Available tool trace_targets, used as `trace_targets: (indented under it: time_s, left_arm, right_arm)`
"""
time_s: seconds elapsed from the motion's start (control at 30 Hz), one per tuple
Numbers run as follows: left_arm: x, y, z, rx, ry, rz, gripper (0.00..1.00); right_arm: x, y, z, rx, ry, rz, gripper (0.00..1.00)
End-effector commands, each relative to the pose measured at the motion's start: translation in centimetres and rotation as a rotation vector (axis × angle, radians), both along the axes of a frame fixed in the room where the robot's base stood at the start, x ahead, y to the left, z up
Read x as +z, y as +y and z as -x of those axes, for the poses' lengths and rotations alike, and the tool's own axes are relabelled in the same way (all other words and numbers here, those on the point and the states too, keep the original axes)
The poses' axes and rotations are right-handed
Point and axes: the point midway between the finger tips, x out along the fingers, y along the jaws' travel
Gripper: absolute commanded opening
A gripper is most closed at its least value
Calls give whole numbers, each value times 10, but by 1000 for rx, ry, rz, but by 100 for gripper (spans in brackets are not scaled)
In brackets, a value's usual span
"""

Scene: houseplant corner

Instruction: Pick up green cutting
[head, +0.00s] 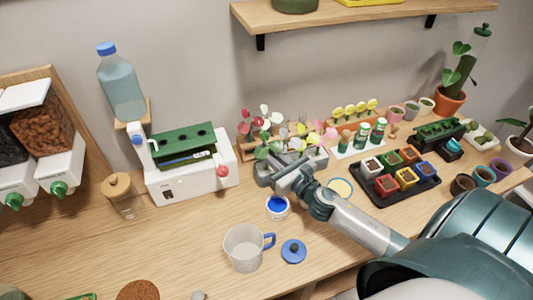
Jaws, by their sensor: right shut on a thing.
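The green cutting (262,153) shows its leaves at the front of a group of cuttings at the back middle of the table. My right gripper (279,169) reaches in from the lower right and is shut on the green cutting, over a grey holder (263,174). The gripper hides the cutting's lower part, so I cannot tell whether its stem is clear of the holder. My left gripper is out of view.
Red-and-white cuttings (265,117) and pink cuttings (318,138) stand close behind the gripper. A black tray of pots (429,189) is right.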

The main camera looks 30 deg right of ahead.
Motion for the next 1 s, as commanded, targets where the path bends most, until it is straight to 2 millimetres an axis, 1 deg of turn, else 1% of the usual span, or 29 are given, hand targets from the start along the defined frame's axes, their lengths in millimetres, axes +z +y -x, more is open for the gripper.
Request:
trace_targets:
  time_s: [0.17,0.33,0.43,0.7,0.83,1.0]
  left_arm:
    - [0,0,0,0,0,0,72]
    - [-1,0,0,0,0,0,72]
    - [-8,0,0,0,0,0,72]
    - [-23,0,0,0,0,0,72]
    - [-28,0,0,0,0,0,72]
    - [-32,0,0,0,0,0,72]
  right_arm:
    - [15,1,0,4,-1,3,0]
    - [35,1,0,4,-2,4,0]
    - [40,-11,12,2,1,6,0]
    - [69,-46,47,2,3,5,0]
    - [81,-60,60,1,3,3,0]
    - [92,-72,72,1,2,2,0]
